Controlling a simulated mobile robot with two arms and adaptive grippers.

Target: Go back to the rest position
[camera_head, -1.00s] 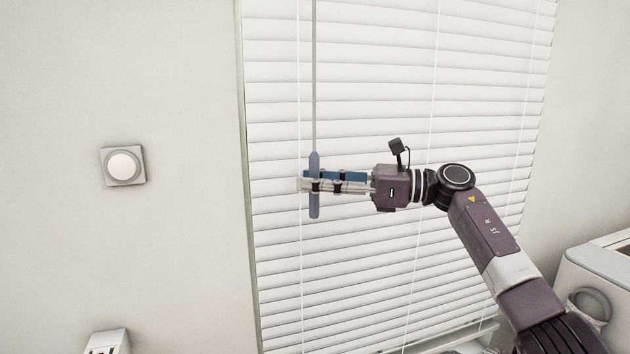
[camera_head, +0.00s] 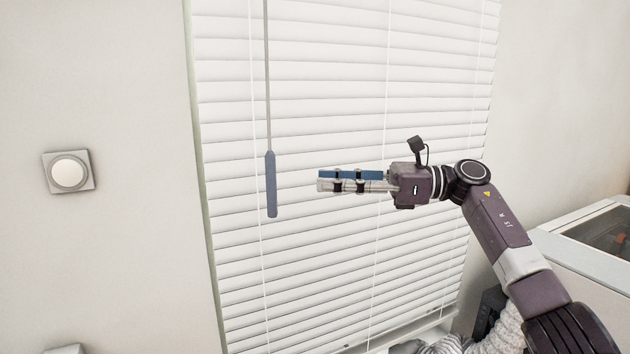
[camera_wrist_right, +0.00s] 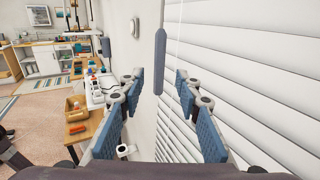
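My right gripper (camera_head: 322,181) is in front of the window blind (camera_head: 330,270), its fingers pointing left. In the right wrist view its two blue-padded fingers (camera_wrist_right: 153,95) are spread apart with nothing between them, so it is open and empty. The blind's tilt wand, with a grey-blue handle (camera_head: 271,184), hangs upright to the left of the fingertips, with a clear gap. The wand handle also shows in the right wrist view (camera_wrist_right: 160,48), beyond the fingers. My left gripper is in neither view.
A round wall dial (camera_head: 69,172) is on the wall left of the blind. A white box-like unit with a glass top (camera_head: 590,245) stands at the right, near my right arm. A wooden bench with bins (camera_wrist_right: 80,110) shows in the wrist view. The space around the gripper is clear.

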